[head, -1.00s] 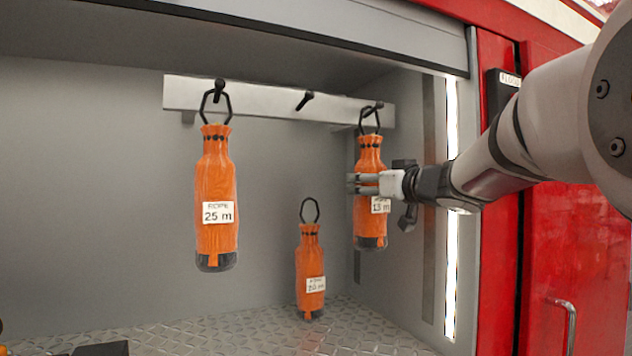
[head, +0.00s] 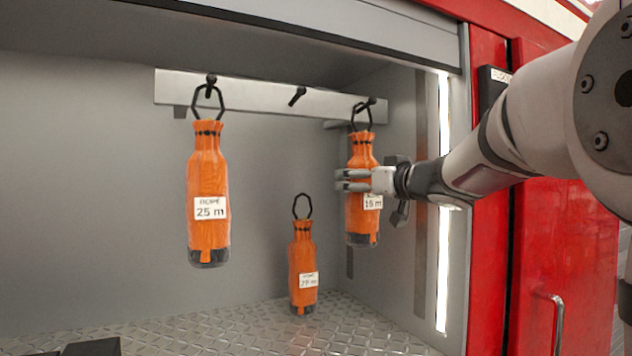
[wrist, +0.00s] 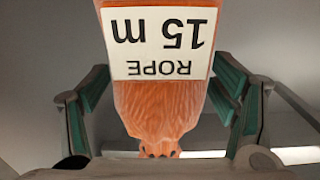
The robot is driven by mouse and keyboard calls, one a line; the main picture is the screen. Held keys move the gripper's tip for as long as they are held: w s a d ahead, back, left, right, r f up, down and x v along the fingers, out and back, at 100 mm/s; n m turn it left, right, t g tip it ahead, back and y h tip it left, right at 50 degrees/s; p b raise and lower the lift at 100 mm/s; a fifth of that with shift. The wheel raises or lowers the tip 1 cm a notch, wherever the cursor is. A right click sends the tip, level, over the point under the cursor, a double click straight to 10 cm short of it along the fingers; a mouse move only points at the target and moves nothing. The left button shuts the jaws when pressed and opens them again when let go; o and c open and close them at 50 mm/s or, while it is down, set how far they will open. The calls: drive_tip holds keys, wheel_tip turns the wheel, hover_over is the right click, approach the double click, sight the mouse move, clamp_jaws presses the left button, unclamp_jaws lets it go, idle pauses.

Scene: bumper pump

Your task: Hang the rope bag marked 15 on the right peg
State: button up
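The orange rope bag marked 15 m (head: 361,220) is upright at the right end of the rail. It also fills the middle of the wrist view (wrist: 160,100), its label upside down there. My gripper (head: 352,180) is shut on its body, with one finger on each side in the wrist view (wrist: 160,85). The bag's black ring (head: 361,117) overlaps the right peg (head: 368,102) in the head view. I cannot tell whether the ring is around the peg or in front of it.
A 25 m rope bag (head: 208,180) hangs on the left peg (head: 211,80). The middle peg (head: 298,95) is bare. Another rope bag (head: 303,260) stands on the tread-plate floor (head: 250,330). The locker's right wall and lit strip (head: 443,220) are close to my gripper.

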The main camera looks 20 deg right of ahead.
drive_tip(key=shift+f, duration=0.15)
drive_tip(key=s, duration=1.2)
drive_tip(key=s+a+f+g, duration=0.6)
drive_tip(key=s+a+f, duration=0.4)
drive_tip(key=f, duration=0.3)
drive_tip(key=s+a+f+g, duration=0.6)
drive_tip(key=s+a+f, duration=0.4)
drive_tip(key=f, duration=0.4)
drive_tip(key=shift+s+h, duration=0.3)
drive_tip(key=shift+s, duration=0.1)
drive_tip(key=shift+d, duration=0.1)
